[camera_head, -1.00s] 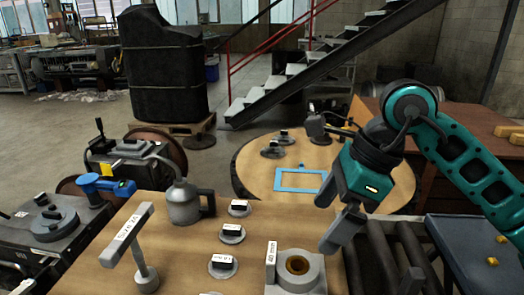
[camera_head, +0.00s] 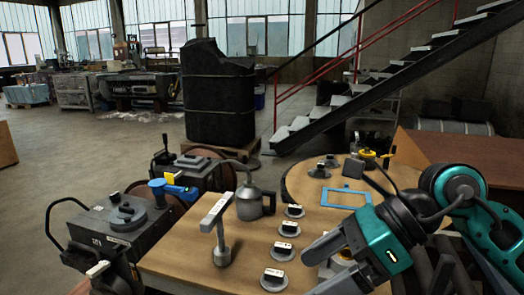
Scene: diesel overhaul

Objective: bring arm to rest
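My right gripper (camera_head: 312,273) comes in from the right, above the near right part of the wooden bench (camera_head: 185,250). Its two grey fingers are apart, with nothing held between them. A grey block with a round bore (camera_head: 342,257) shows behind and between the fingers, mostly hidden by them. The teal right arm (camera_head: 458,188) bends down to the gripper from the right edge.
The bench bears a T-shaped stand (camera_head: 220,228), an oil can (camera_head: 250,201) and several labelled round weights (camera_head: 284,252). A round table (camera_head: 306,186) with a blue frame (camera_head: 343,198) stands behind. A machine (camera_head: 115,225) stands left. Open floor (camera_head: 60,160) lies at far left.

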